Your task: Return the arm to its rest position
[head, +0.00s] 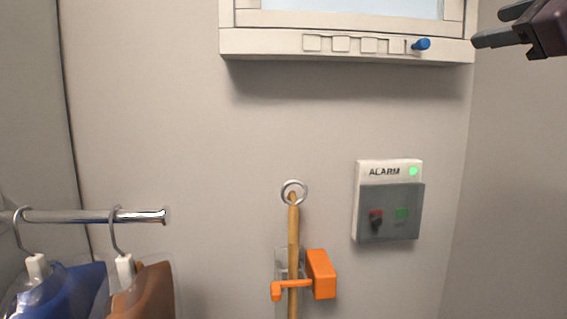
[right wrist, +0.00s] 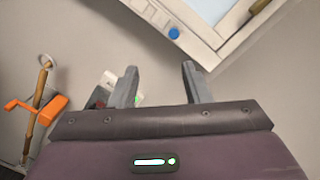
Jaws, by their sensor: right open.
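My right gripper (head: 494,26) is at the top right of the head view, just right of the blue knob on the window sill. In the right wrist view its two grey fingers (right wrist: 160,82) stand apart with nothing between them. The gripper is open and clear of the wall fittings. My left gripper is not in view.
A white window frame (head: 275,42) with a blue knob (head: 421,44) is at the top. An alarm box (head: 362,178) with a green light is below it. A wooden pole (head: 293,235) stands in an orange clip (head: 320,274). A rail (head: 80,216) holds a blue garment (head: 65,295) and a brown garment (head: 150,293).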

